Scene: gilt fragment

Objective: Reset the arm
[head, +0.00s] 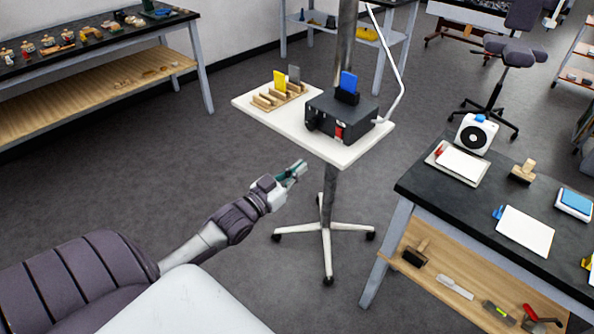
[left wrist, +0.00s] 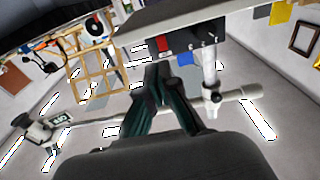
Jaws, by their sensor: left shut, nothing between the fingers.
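My left gripper (head: 298,169) is stretched out over the grey floor in the head view, in front of and below the white stand table (head: 362,148). It is shut and empty, apart from the table. In the left wrist view its dark green fingers (left wrist: 158,75) meet at the tips, with the underside of a light tabletop (left wrist: 190,20) above them. My right gripper is not in view.
The stand table holds a black box (head: 340,117), a blue card (head: 348,82) and a wooden rack (head: 280,96) with a yellow card. A dark workbench (head: 430,185) stands at right, another (head: 100,48) at far left.

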